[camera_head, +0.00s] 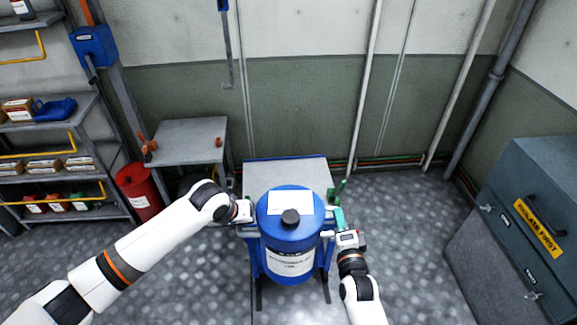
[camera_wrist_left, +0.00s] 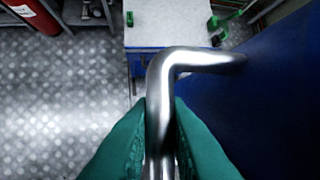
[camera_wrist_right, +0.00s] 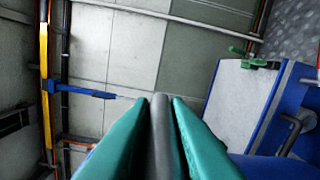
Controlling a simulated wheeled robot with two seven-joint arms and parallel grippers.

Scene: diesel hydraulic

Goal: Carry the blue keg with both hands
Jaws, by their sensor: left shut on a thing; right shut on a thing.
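The blue keg (camera_head: 290,243) with a white label and black cap stands upright in the middle of the head view. My left gripper (camera_head: 246,212) is at its left side; in the left wrist view its green fingers are shut on a bent silver handle (camera_wrist_left: 158,95) joined to the keg's blue wall (camera_wrist_left: 275,85). My right gripper (camera_head: 339,219) is at the keg's right side; in the right wrist view its fingers are shut on a grey bar (camera_wrist_right: 160,140), the handle on that side. Whether the keg's bottom touches anything is hidden.
Blue-framed legs (camera_head: 326,285) show beside and below the keg. A grey-topped bench (camera_head: 285,172) is just behind it. A side table (camera_head: 190,140), red drum (camera_head: 138,192) and shelves (camera_head: 55,145) are left. A grey-blue cabinet (camera_head: 530,215) is right, with open floor (camera_head: 425,240) between.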

